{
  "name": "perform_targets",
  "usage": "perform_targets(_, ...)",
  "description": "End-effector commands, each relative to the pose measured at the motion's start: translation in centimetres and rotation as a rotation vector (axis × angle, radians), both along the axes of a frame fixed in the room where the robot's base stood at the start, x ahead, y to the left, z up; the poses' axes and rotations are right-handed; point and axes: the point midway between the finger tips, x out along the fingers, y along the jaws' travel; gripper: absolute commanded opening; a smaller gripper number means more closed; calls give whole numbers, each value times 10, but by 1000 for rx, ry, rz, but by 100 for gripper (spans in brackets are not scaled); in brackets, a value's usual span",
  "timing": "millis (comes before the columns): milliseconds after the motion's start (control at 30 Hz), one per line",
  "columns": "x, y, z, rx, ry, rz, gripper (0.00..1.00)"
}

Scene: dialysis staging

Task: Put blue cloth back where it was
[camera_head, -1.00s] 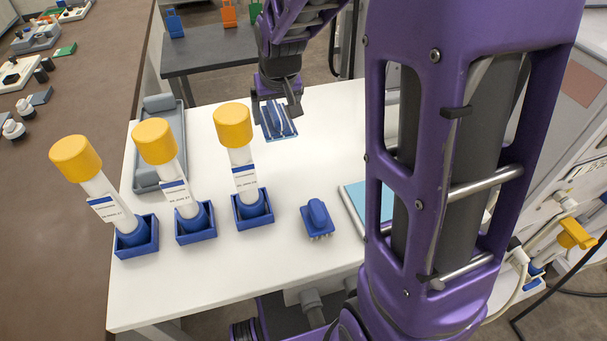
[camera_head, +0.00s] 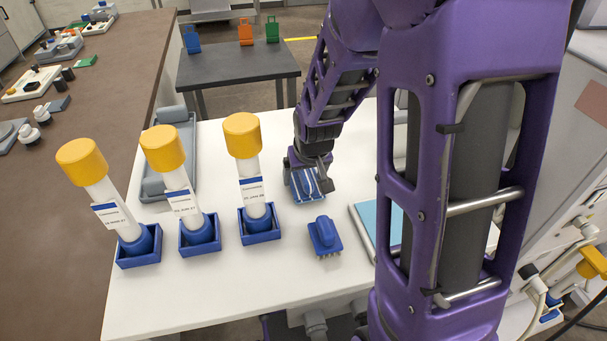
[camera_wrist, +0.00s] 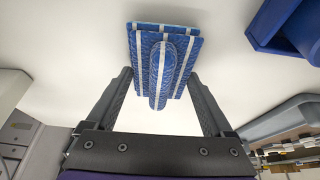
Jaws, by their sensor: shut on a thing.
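The blue cloth (camera_head: 302,189) is a folded blue piece with white stripes, over the white table right of the third yellow-capped bottle. My gripper (camera_head: 309,177) points down and is shut on it. In the wrist view the cloth (camera_wrist: 143,50) sits between the fingertips, with a raised striped fold in the middle. Whether its underside touches the table cannot be told.
Several items share the white table (camera_head: 240,290): three yellow-capped bottles (camera_head: 247,170) in blue holders, a blue brush (camera_head: 324,236), a grey tray (camera_head: 152,187) and a light-blue-topped flat item (camera_head: 381,222) partly behind my arm. Table around the brush is clear.

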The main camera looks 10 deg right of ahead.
Motion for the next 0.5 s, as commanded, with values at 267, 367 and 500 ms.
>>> perform_targets(267, 0, 0, -2, 0, -1, -1, 34)
perform_targets(367, 0, 0, -6, 0, -1, -1, 34)
perform_targets(500, 0, 0, -4, 0, -1, -1, 100)
